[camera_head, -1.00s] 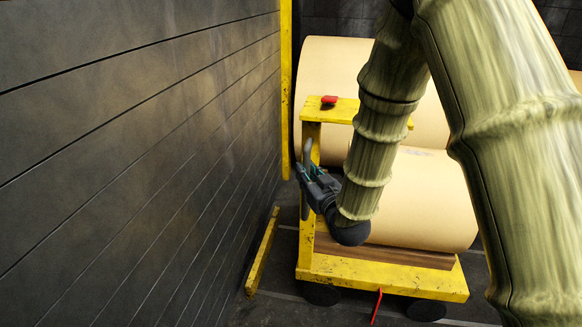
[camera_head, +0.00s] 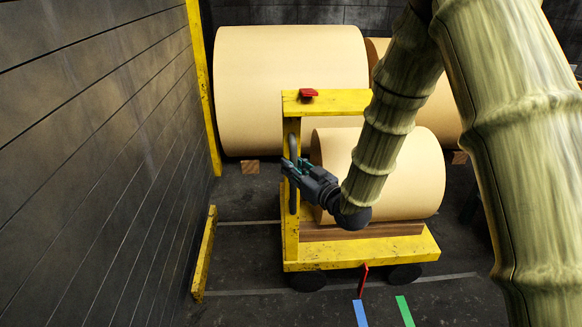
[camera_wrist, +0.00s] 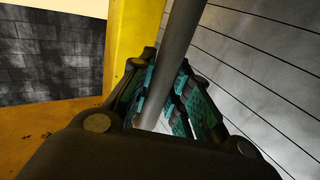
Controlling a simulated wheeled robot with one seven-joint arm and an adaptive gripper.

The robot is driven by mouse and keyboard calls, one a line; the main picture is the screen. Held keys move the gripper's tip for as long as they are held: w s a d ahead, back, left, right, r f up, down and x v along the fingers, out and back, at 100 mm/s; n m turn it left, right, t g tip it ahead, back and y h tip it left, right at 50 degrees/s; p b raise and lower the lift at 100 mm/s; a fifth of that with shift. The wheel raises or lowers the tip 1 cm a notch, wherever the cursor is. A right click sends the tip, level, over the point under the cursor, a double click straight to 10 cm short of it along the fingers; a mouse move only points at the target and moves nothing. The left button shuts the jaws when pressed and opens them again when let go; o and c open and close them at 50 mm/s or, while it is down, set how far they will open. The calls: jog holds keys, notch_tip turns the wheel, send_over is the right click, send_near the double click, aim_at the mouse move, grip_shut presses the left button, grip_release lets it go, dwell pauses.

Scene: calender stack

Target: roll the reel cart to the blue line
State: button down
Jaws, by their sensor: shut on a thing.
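The yellow reel cart (camera_head: 345,252) stands on dark wheels and carries a tan paper reel (camera_head: 415,175) on a brown wooden bed. In the wrist view the grey bar (camera_wrist: 178,60) passes between my fingers, beside the yellow post (camera_wrist: 130,40). The blue line (camera_head: 361,313) is on the floor at the bottom of the head view, in front of the cart. A red pointer (camera_head: 363,281) hangs at the cart's front edge, just above the blue line in the picture.
A green line (camera_head: 404,311) lies right of the blue one. A dark panelled wall (camera_head: 90,150) fills the left, with a yellow floor stop (camera_head: 204,255) near it. Large reels (camera_head: 290,85) stand behind the cart. A red piece (camera_head: 308,93) sits on the cart's top bar.

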jog(key=c, duration=1.5)
grip_release()
jog(key=shift+s+a, duration=0.15)
jog(key=shift+a, duration=0.05)
jog(key=shift+o, duration=0.9)
jog(key=shift+a, duration=0.15)
jog(key=shift+d, duration=0.2)
jog(key=v, duration=1.2)
